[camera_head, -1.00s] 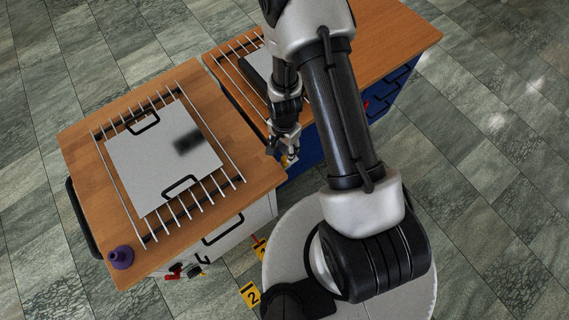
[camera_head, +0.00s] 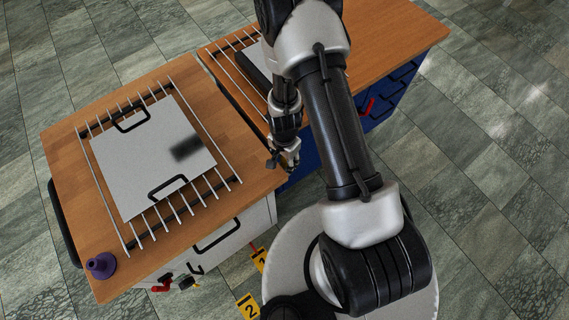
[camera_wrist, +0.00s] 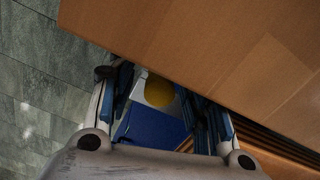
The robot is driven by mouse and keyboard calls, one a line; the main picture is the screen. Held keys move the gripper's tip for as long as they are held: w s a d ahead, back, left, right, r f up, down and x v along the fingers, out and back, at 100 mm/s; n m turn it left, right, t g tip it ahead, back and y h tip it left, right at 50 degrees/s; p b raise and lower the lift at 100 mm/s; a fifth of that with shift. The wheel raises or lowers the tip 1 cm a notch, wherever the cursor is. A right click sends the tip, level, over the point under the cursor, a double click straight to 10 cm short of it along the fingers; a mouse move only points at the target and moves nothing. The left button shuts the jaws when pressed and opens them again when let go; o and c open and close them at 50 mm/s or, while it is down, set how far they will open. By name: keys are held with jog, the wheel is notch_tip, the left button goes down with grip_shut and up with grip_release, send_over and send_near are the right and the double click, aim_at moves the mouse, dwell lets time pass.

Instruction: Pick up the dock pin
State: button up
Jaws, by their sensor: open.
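My gripper (camera_head: 284,164) is open and points down by the gap between the two wooden-topped carts. In the wrist view the two fingers of my gripper (camera_wrist: 158,100) stand apart on either side of a yellow round part (camera_wrist: 159,91) on a pale plate, above a blue surface. This may be the dock pin, but I cannot be sure; its lower side is hidden. Nothing is held. In the head view, my gripper and arm cover this spot.
The left cart's wooden top (camera_head: 65,150) carries a metal plate (camera_head: 125,180) with black handles on rods and a purple funnel-shaped piece (camera_head: 101,265). The right cart (camera_head: 395,35) has a blue body. Yellow numbered markers (camera_head: 247,306) stand on the floor.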

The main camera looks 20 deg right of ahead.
grip_shut()
dwell(0.6)
jog(key=shift+r, duration=0.15)
